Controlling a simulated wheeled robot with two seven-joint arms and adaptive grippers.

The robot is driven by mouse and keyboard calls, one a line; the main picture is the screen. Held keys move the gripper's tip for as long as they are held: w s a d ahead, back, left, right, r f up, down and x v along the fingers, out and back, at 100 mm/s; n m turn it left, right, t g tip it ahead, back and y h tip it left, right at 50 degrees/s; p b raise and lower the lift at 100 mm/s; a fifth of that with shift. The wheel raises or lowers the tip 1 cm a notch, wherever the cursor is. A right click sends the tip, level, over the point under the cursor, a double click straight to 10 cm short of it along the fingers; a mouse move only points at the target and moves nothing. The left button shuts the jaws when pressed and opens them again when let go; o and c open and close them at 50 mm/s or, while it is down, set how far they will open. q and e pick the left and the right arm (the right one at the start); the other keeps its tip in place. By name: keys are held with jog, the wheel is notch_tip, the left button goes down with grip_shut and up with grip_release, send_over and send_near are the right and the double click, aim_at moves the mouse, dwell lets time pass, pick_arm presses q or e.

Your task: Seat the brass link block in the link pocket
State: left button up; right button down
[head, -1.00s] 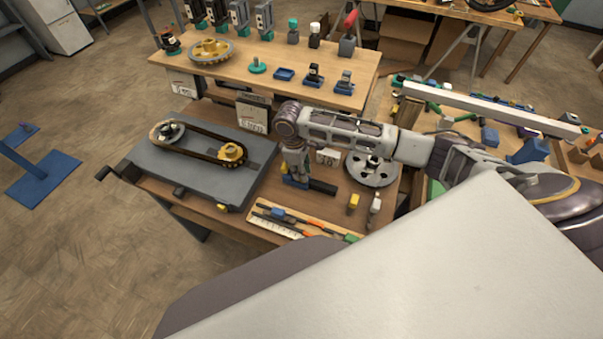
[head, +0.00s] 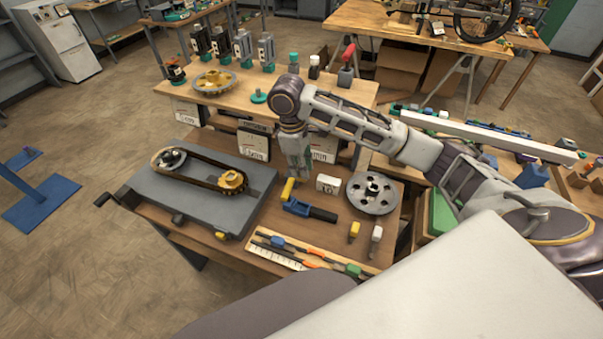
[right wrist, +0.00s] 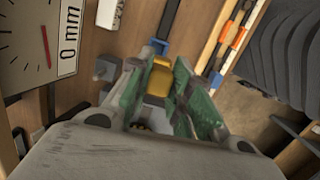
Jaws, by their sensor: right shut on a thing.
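My right gripper (head: 298,174) points down over the middle of the workbench. In the right wrist view its fingers (right wrist: 158,95) are shut on a yellow brass block (right wrist: 160,76), which I take to be the link block. In the head view the yellow block (head: 288,189) shows at the fingertips, close above a blue holder (head: 297,206) with a black handle. I cannot tell if it touches the holder. The grey frame plate (head: 160,205) with a chain and a brass sprocket (head: 232,181) lies to the left. I cannot make out the link pocket. My left gripper is out of view.
A small white block (head: 328,184) and a grey wheel (head: 372,193) stand right of the gripper. Tools and a ruler (head: 277,252) lie along the front edge. A raised shelf (head: 215,100) with parts runs behind. Bare wood shows between plate and holder.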

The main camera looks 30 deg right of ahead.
jog(key=shift+r, duration=0.3)
jog(key=shift+f, duration=0.15)
dwell(0.4)
